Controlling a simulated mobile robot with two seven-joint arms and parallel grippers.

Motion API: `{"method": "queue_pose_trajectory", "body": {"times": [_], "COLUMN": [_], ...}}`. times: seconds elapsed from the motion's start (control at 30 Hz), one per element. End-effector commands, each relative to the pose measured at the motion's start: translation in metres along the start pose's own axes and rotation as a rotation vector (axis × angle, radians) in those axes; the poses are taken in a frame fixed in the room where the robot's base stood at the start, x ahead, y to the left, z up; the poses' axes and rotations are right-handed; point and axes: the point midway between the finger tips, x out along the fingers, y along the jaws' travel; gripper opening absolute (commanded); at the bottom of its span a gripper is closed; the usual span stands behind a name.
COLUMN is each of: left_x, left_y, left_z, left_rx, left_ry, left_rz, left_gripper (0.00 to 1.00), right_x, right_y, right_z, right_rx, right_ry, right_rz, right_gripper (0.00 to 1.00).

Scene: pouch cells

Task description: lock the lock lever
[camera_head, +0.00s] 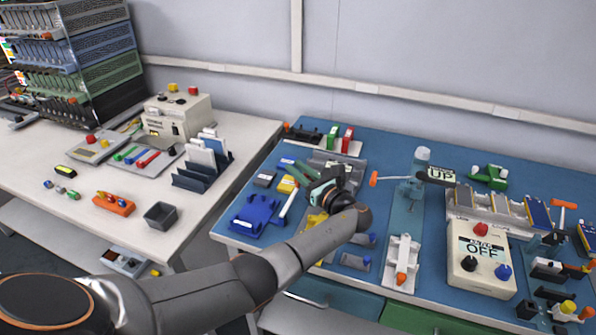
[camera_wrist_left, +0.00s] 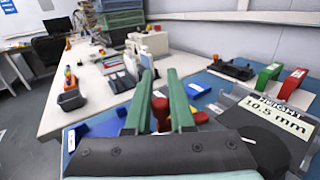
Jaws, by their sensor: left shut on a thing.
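My left gripper (camera_head: 318,188) reaches over the left part of the blue bench top, its arm coming in from the lower left. In the left wrist view its two green fingers (camera_wrist_left: 160,78) stand close about a red knob-like part (camera_wrist_left: 160,108), whose lower end is hidden by the gripper. I cannot tell for sure that this part is the lock lever. In the left wrist view a plate labelled "HEIGHT 10.5 mm" (camera_wrist_left: 279,115) is right of the fingers. An orange-tipped lever (camera_head: 374,178) stands to the right of the gripper in the head view. My right gripper is not in view.
A blue fixture (camera_head: 257,213) lies left of the gripper. Red and green blocks (camera_head: 340,137) stand behind it. A white control box with an "OFF" display (camera_head: 482,262) stands at right. A white table (camera_head: 215,215) with a slotted rack (camera_head: 203,165) is at left.

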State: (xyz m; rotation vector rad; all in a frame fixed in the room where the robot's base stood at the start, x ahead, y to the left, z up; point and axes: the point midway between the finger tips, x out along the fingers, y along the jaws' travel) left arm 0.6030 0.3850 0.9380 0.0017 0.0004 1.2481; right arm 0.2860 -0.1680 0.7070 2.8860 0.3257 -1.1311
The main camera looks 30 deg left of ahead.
Motion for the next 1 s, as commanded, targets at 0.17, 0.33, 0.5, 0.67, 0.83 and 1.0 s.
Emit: {"method": "queue_pose_trajectory", "body": {"times": [0.17, 0.33, 0.5, 0.67, 0.83, 1.0], "left_x": [0.0001, 0.0001, 0.0002, 0.0002, 0.0003, 0.0019], "left_y": [0.0, -0.0001, -0.0001, -0.0001, 0.0, 0.0008], "left_z": [0.0007, 0.0008, 0.0007, 0.0005, 0.0004, 0.0005], "left_rx": [-0.001, -0.002, -0.002, -0.002, -0.002, -0.001], "left_ry": [0.0, 0.0, 0.0, 0.0, 0.001, 0.001], "left_rz": [0.002, 0.001, 0.001, 0.001, 0.0, 0.001], "left_gripper": [0.0, 0.25, 0.44, 0.52, 0.52, 0.52], "right_x": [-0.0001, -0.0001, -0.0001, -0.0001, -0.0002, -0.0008], "right_y": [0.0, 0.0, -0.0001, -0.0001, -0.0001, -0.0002], "right_z": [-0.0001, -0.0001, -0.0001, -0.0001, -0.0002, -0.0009], "right_rx": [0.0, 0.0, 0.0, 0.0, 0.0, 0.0], "right_ry": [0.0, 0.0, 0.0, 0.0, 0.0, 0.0], "right_rz": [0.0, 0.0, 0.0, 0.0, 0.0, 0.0], "right_gripper": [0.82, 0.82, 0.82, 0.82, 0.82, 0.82]}}
